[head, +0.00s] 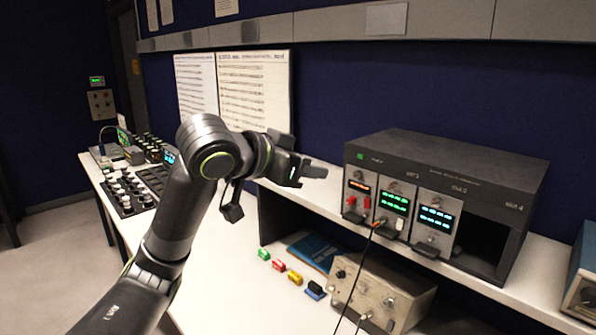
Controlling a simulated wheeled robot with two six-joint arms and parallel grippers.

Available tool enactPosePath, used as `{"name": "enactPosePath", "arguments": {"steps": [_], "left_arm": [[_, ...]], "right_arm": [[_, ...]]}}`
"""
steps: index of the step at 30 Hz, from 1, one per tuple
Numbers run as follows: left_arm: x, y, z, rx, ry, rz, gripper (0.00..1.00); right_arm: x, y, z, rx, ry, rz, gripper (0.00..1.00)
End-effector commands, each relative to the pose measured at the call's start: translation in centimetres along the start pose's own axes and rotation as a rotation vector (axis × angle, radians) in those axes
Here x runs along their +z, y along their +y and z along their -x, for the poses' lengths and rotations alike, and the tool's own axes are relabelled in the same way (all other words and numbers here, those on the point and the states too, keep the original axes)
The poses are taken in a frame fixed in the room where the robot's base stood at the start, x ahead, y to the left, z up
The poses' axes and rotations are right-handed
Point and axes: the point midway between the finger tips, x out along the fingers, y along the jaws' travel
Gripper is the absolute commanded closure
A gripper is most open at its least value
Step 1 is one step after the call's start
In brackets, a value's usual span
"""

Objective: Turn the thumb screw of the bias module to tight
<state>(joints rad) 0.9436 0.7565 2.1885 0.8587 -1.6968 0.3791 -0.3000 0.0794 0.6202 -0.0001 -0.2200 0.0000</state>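A dark rack (450,160) stands on the raised shelf at right and holds three modules side by side. The left module (357,193) has an orange display and red parts. The middle module (393,204) has a green display, and a cable hangs from its lower part. The right module (435,220) has a blue-white display. Small knobs show on their faces; I cannot read which is the bias module or how tight any screw is. My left gripper (306,174) is in the air left of the rack, apart from it; its finger gap is unclear. My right gripper is out of view.
The rack's rightmost bay (483,240) is empty and dark. Below the shelf are a beige instrument (378,295), a blue book (315,252) and several small coloured blocks (279,265). A mixing console (128,190) stands at left. The white desk (225,265) is clear near my arm.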

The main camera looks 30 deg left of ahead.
Motion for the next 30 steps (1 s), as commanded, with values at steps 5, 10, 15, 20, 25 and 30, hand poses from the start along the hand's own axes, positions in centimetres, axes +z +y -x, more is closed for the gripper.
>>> {"name": "enactPosePath", "arguments": {"steps": [5,10,15,20,25,30], "left_arm": [[0.0,0.0,1.4,-0.001,0.0,0.0,0.61],[0.0,0.0,1.8,0.0,-0.001,0.0,0.61],[0.0,0.1,1.8,0.001,-0.001,0.0,0.61],[0.0,0.0,1.8,0.001,-0.001,0.0,0.61],[0.3,0.1,1.6,0.001,-0.005,0.002,0.61],[4.3,0.1,-0.6,-0.001,-0.058,0.022,0.61]], "right_arm": [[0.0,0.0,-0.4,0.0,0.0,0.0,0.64],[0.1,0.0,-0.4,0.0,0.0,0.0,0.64],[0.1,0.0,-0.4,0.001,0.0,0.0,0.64],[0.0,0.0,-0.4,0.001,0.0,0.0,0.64],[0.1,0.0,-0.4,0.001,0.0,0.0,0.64],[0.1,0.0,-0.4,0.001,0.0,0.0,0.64]]}}
